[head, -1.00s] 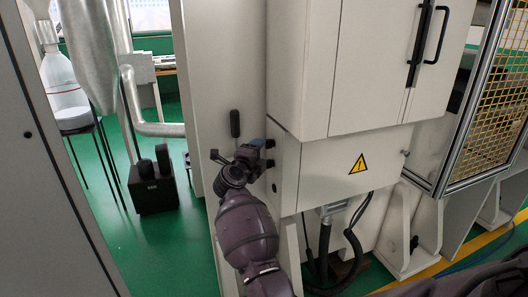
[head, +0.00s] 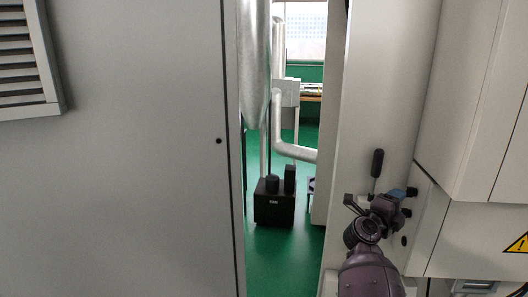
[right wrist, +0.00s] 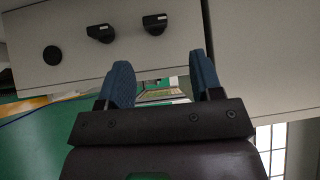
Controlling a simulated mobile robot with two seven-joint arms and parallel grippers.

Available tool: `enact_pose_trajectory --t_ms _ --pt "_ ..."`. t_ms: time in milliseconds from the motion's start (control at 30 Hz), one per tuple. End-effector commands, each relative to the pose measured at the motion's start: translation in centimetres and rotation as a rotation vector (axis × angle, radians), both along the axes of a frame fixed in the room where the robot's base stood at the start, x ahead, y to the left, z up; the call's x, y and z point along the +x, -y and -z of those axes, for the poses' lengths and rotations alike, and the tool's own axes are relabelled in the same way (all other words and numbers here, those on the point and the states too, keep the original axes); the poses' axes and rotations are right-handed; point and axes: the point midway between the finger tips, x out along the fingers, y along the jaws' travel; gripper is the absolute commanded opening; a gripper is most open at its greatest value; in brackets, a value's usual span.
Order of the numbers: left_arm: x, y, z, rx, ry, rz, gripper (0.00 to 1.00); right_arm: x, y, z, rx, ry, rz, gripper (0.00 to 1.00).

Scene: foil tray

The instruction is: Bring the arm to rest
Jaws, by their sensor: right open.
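My right gripper (head: 400,196) shows at the right of the head view, on the end of my raised dark purple arm. It is in front of the pale machine's side, near a black lever handle (head: 376,164). In the right wrist view, my right gripper's two blue-padded fingers (right wrist: 163,80) stand apart with nothing between them. Whether it touches the machine is hard to tell from the head view. My left gripper is not in view.
A large grey cabinet (head: 140,150) fills the left. A passage with green floor (head: 285,255) lies between it and the machine, with a black box (head: 274,205) standing there. The right wrist view shows black knobs (right wrist: 101,33) on a pale panel.

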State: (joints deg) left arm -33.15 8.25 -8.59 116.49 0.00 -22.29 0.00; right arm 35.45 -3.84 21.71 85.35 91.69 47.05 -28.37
Motion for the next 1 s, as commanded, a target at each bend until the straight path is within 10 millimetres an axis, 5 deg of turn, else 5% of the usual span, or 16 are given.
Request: enact_pose_trajectory --t_ms 233,567,767,1000 --pt "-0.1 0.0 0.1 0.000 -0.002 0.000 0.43 -4.9 -0.5 3.1 -0.399 -0.100 -0.141 0.60" --pt "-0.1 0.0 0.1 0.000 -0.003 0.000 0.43 -12.3 -5.8 10.8 -0.843 -0.386 -0.481 0.60" --pt "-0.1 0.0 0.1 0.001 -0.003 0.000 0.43 -18.6 -9.1 17.2 -1.024 -0.632 -0.714 0.60" --pt "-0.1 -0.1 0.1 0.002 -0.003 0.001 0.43 -28.5 -12.0 24.7 -1.152 -0.979 -0.979 0.60"
